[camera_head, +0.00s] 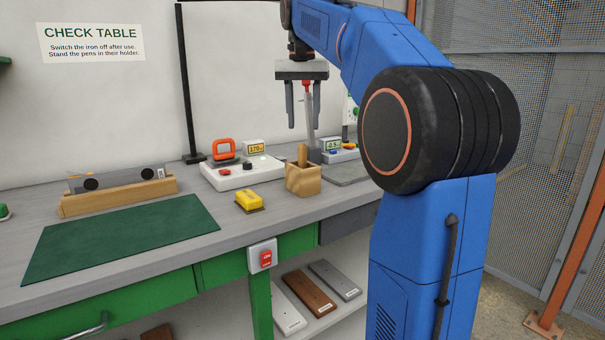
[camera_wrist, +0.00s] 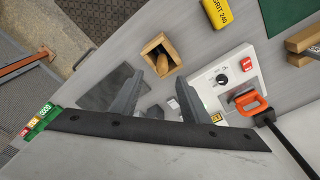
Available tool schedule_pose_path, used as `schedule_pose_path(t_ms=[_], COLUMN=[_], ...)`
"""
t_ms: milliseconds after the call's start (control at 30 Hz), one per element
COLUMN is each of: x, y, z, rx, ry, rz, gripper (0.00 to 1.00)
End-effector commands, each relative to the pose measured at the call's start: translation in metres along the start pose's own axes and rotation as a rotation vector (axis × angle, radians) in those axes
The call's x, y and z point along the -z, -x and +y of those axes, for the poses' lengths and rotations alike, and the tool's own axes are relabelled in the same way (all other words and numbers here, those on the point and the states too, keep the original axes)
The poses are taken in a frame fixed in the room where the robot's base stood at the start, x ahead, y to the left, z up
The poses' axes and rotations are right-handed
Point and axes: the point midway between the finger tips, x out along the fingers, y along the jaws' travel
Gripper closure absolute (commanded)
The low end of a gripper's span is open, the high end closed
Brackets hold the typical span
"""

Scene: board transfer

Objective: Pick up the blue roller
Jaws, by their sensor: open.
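I cannot make out a blue roller clearly in either view. A small blue spot (camera_head: 334,152) shows on the grey-white device at the back of the table, too small to identify. My gripper (camera_head: 304,127) is open and empty, pointing down above the back of the table. In the wrist view its fingers (camera_wrist: 158,80) are spread apart, with a wooden holder (camera_wrist: 160,38) just beyond them. The holder, also in the head view (camera_head: 304,189), has a wooden handle standing in it.
A yellow grit block (camera_head: 249,200) lies left of the holder. Behind it is a white control box (camera_head: 222,180) with an orange handle (camera_head: 223,149). A green mat (camera_head: 120,240) and a wooden rack (camera_head: 118,197) are at left. A dark pole (camera_head: 186,85) stands at the back.

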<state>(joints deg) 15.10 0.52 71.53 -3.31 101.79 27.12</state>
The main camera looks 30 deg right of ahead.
Motion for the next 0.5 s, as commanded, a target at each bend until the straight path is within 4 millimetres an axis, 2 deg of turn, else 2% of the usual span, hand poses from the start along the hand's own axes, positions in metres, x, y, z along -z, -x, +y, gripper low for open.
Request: schedule_pose_path(t_ms=[100,200,500], x=[-0.001,0.0,0.0], y=[-0.02,-0.032,-0.052], z=[0.0,0.0,-0.002], rx=[-0.001,-0.001,-0.001], ry=[0.0,0.0,0.0], rz=[-0.003,-0.002,-0.002], gripper=[0.58,0.58,0.58])
